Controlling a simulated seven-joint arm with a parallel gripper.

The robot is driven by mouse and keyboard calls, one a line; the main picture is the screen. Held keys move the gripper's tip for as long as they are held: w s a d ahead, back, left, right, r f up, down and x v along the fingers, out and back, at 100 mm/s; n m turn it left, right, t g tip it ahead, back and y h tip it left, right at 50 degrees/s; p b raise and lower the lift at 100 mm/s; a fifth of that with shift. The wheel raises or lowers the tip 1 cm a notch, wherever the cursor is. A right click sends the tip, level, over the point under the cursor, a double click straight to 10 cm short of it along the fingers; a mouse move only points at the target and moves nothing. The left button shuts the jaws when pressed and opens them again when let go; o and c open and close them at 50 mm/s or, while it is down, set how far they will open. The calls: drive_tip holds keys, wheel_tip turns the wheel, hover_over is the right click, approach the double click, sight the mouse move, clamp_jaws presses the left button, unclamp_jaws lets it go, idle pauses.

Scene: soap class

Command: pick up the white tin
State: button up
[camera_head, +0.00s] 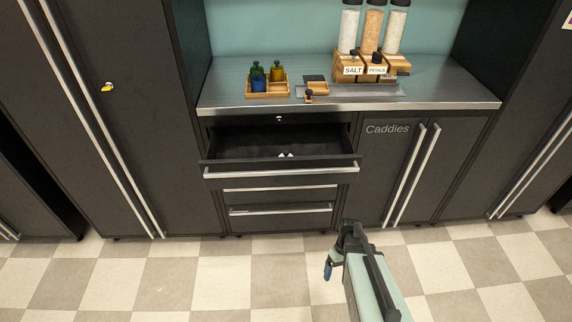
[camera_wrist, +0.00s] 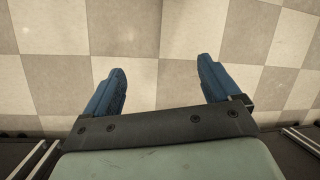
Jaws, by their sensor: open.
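The top drawer (camera_head: 225,171) of the dark cabinet is pulled open. Small white items (camera_head: 285,155) lie inside it near the front; they are too small for me to tell whether one is the white tin.
The metal counter (camera_head: 230,80) holds a wooden caddy (camera_head: 283,89) with blue, green and yellow bottles, and a wooden stand with tall jars (camera_head: 372,30). Closed drawers are below the open one. Cupboard doors (camera_head: 375,160) marked "Caddies" are shut. The checkered floor (camera_head: 180,275) is clear.

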drive_tip(key=w+d+r+n+t, duration=0.1)
drive_tip(key=w+d+r, duration=0.25)
drive_tip(key=w, duration=0.25)
drive_tip(key=w+d+r+n+t, duration=0.1)
drive_tip(key=w+d+r, duration=0.25)
drive_tip(key=w, duration=0.25)
drive_tip(key=w+d+r+n+t, duration=0.1)
drive_tip(key=w+d+r+n, duration=0.1)
drive_tip(key=w+d+r, duration=0.65)
drive_tip(key=w+d+r+n+t, duration=0.1)
drive_tip(key=w+d+r+t, duration=0.15)
drive_tip(key=w+r, duration=0.6)
wheel_tip(320, 180, up, 17)
drive_tip(key=n+g+h, duration=0.1)
drive_tip(key=n+g, duration=0.1)
drive_tip(key=n, duration=0.8)
hover_over(287, 152)
drive_tip(key=shift+r, duration=0.2)
wheel_tip(287, 152, down, 8)
drive_tip(key=shift+r, duration=0.15)
drive_tip(key=shift+w+a+f, duration=0.1)
drive_tip(key=shift+f, duration=1.3)
drive_tip(key=shift+w+a+f, duration=0.1)
drive_tip(key=shift+f, duration=1.3)
drive_tip(key=c, duration=1.3)
